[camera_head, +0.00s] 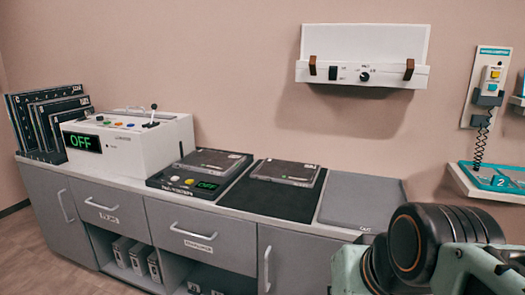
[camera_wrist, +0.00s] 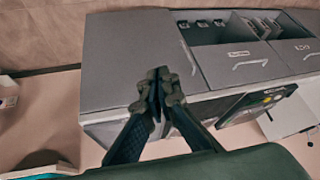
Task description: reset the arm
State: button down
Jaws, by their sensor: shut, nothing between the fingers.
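My gripper (camera_wrist: 158,82) shows in the wrist view with its two dark fingers brought together at the tips. Nothing shows between them. It is seen in front of the grey cabinet (camera_wrist: 130,50); I cannot tell whether it touches it. In the head view, part of my arm, pale green with black joints, fills the lower right corner. The gripper itself does not show there.
The grey cabinet run (camera_head: 205,240) stands along the wall. On it are a white machine (camera_head: 140,140) reading OFF, a dark device (camera_head: 200,180), a black mat (camera_head: 250,200) and a bare grey pad (camera_head: 360,203). A wall shelf (camera_head: 510,190) is at right.

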notch_tip(320, 180, up, 33)
jog(key=s+g+h+p, duration=0.1)
jog(key=s+p, duration=0.1)
jog(key=p, duration=3.2)
jog(key=shift+s+r+n, duration=0.15)
jog(key=shift+s+n, duration=0.2)
jog(key=shift+n, duration=0.05)
